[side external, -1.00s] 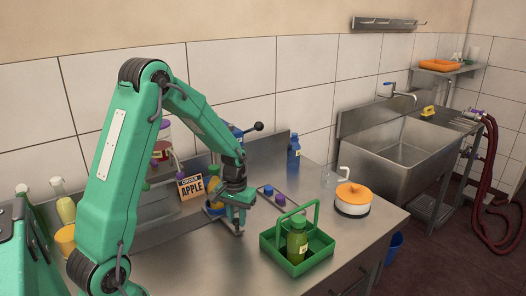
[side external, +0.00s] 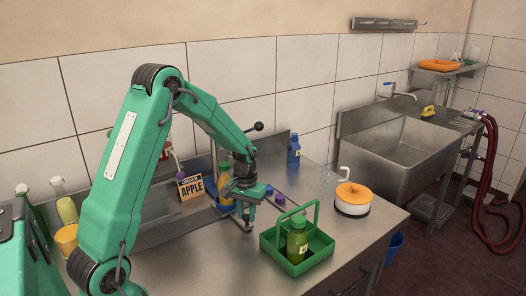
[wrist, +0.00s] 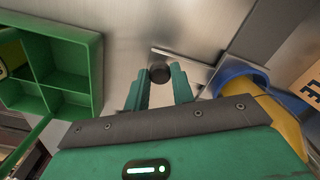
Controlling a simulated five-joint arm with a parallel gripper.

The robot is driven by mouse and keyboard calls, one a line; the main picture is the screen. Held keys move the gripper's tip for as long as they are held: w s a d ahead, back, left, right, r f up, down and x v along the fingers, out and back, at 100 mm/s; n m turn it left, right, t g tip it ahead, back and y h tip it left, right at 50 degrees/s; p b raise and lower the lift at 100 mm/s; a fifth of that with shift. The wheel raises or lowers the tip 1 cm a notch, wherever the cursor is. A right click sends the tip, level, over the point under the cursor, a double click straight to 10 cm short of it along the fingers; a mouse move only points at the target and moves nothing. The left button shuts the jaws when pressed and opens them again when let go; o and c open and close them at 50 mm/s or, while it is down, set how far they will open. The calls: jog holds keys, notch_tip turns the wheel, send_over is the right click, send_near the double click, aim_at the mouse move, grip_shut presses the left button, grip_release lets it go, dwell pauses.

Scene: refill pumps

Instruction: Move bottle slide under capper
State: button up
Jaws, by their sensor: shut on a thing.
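My gripper (side external: 247,214) is low over the steel counter. In the wrist view my gripper (wrist: 158,82) has its two green fingers on either side of a dark round knob (wrist: 160,72) on a flat metal plate, shut on it. Beside it stands a yellow bottle (wrist: 280,121) in a blue round holder (wrist: 238,76). In the side view the bottle (side external: 224,166) is partly hidden behind my arm. The capper's lever shows a black ball end (side external: 258,127) above and behind my wrist; its head is hidden.
A green carrier (side external: 298,258) with a green bottle (side external: 297,238) stands close on the right.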

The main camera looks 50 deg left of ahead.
jog(key=shift+w, duration=1.75)
jog(key=o, duration=0.9)
jog(key=shift+r, duration=0.15)
jog(key=shift+r, duration=3.8)
